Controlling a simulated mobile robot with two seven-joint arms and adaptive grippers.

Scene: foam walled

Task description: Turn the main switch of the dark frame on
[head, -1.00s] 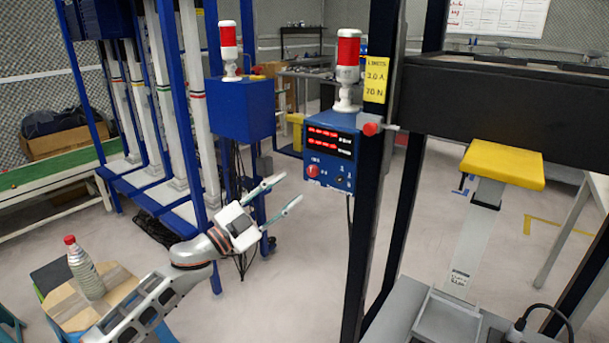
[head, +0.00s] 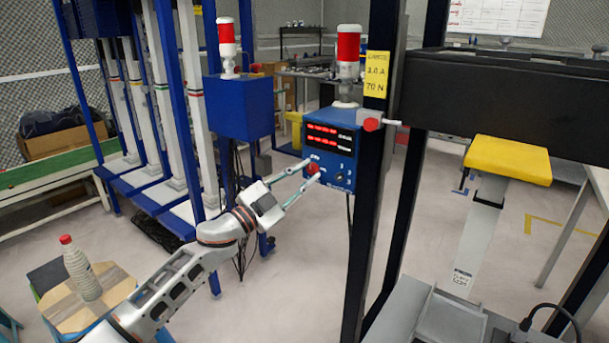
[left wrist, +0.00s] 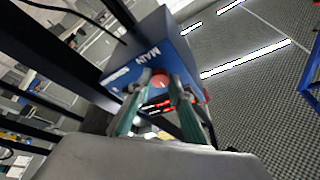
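A blue control box (head: 334,150) with red-lit displays is mounted on the dark frame (head: 372,190). A red knob (head: 313,169) sits low on its front. In the left wrist view the red knob (left wrist: 158,81) shows beside a white "MAIN" label. My left gripper (head: 314,170) has reached the box. Its greenish fingers are apart, one on each side of the red knob, as the left wrist view also shows (left wrist: 159,84). I cannot tell whether they touch it. The knob's pointer position is too small to read. My right gripper is out of view.
A dark knob (head: 339,176) sits right of the red one. A red-tipped pin (head: 373,124) sticks out by the post. A red-and-white lamp (head: 347,62) stands on the box. A similar blue box (head: 240,108) is on the blue frame to the left. A bottle (head: 81,270) stands on a stool.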

